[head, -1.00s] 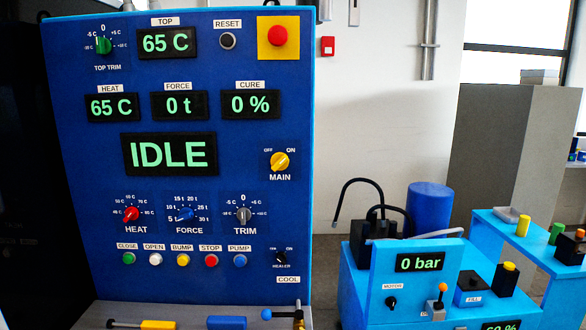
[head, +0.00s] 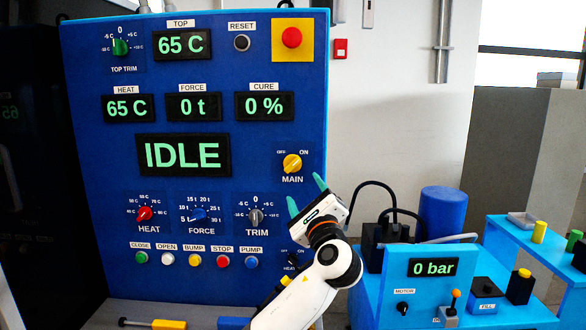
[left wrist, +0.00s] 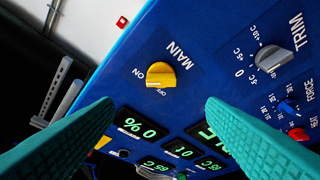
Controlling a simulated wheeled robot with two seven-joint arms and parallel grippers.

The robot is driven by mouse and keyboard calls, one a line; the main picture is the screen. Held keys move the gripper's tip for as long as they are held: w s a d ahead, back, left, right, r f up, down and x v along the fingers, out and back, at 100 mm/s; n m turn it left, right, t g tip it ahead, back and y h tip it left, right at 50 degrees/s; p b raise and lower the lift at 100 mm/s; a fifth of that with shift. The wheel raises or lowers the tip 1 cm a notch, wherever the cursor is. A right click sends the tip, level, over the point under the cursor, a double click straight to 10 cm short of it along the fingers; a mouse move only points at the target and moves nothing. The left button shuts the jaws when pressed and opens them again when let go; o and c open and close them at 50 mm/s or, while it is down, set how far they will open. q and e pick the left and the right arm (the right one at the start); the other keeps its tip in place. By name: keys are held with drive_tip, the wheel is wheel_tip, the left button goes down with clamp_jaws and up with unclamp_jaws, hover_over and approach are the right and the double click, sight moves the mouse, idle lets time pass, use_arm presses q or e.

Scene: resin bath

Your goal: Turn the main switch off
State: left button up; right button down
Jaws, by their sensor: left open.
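The main switch (head: 292,163) is a yellow rotary knob on the blue panel, labelled MAIN, with OFF at its upper left and ON at its upper right. Its pointer appears turned toward ON. My left gripper (head: 306,193) is open and empty, just below the switch, with its teal fingers pointing up and left. In the left wrist view the switch (left wrist: 160,75) shows ahead, between and beyond the two open fingers (left wrist: 158,105). No contact is visible. My right gripper is out of view.
The TRIM knob (head: 255,216) is left of my left gripper, and the HEATER switch (head: 293,260) is partly hidden by my arm. A red emergency button (head: 291,38) sits above the main switch. A blue pump unit (head: 400,270) stands at right. The display reads IDLE (head: 183,155).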

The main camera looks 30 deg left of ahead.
sight(292, 166)
use_arm(q)
drive_tip(key=p+x, duration=0.2)
drive_tip(key=x, duration=0.8)
drive_tip(key=shift+w+a, duration=0.5)
drive_tip(key=shift+a, duration=0.05)
drive_tip(key=c, duration=1)
